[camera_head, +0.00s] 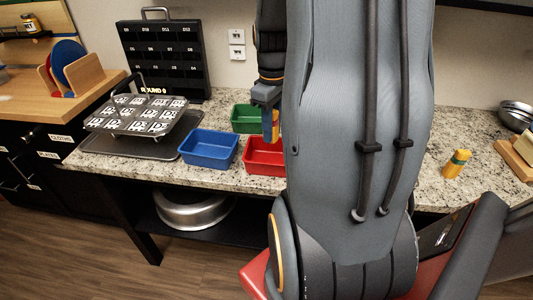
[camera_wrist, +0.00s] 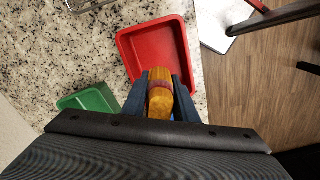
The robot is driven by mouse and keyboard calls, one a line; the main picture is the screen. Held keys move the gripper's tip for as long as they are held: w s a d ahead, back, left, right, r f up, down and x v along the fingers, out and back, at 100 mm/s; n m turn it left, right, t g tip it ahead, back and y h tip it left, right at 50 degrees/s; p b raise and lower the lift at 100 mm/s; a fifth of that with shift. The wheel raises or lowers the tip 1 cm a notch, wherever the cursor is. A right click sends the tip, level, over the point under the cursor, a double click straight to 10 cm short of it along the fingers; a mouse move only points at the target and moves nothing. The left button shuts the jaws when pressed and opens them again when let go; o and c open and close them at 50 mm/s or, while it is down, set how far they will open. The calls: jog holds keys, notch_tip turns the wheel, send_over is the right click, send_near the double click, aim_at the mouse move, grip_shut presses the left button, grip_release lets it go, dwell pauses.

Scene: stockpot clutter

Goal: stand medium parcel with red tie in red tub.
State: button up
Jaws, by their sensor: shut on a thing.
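A yellow-orange parcel with a reddish tie (camera_wrist: 160,98) is between the two fingers of my gripper (camera_wrist: 160,88) in the wrist view. My gripper is shut on it. The red tub (camera_wrist: 127,47) is just beyond the parcel's far end in that view, and its floor looks empty where it shows. In the head view my gripper (camera_head: 267,98) points down with the parcel (camera_head: 268,127) over the back part of the red tub (camera_head: 262,169). My arm hides the tub's right side. I cannot tell whether the parcel touches the tub.
A green tub (camera_head: 243,127) stands behind and a blue tub (camera_head: 209,164) to the left. A yellow parcel with a green tie (camera_head: 456,164) stands on the counter at right. A tray rack (camera_head: 138,115) and a black board (camera_head: 165,55) are at left.

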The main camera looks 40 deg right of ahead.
aim_at(274, 111)
jog(key=f, duration=0.5)
jog(key=shift+s+d+f+p, duration=0.2)
jog(key=shift+s+p, duration=0.05)
jog(key=shift+p, duration=0.1)
jog(key=shift+f, duration=1.75)
jog(key=shift+f, duration=0.1)
jog(key=o, duration=1.1)
jog(key=shift+w, duration=0.1)
jog(key=shift+o, duration=0.2)
notch_tip(274, 111, up, 12)
jog(key=shift+r+b, duration=0.15)
jog(key=shift+b, duration=0.6)
jog(key=s+a+f+m, duration=0.1)
jog(key=a+f, duration=0.1)
jog(key=a, duration=1)
jog(key=s+a+f+m+t, duration=0.1)
jog(key=a+f+m, duration=0.1)
jog(key=a, duration=1)
jog(key=shift+s+f, duration=0.3)
jog(key=shift+f, duration=0.1)
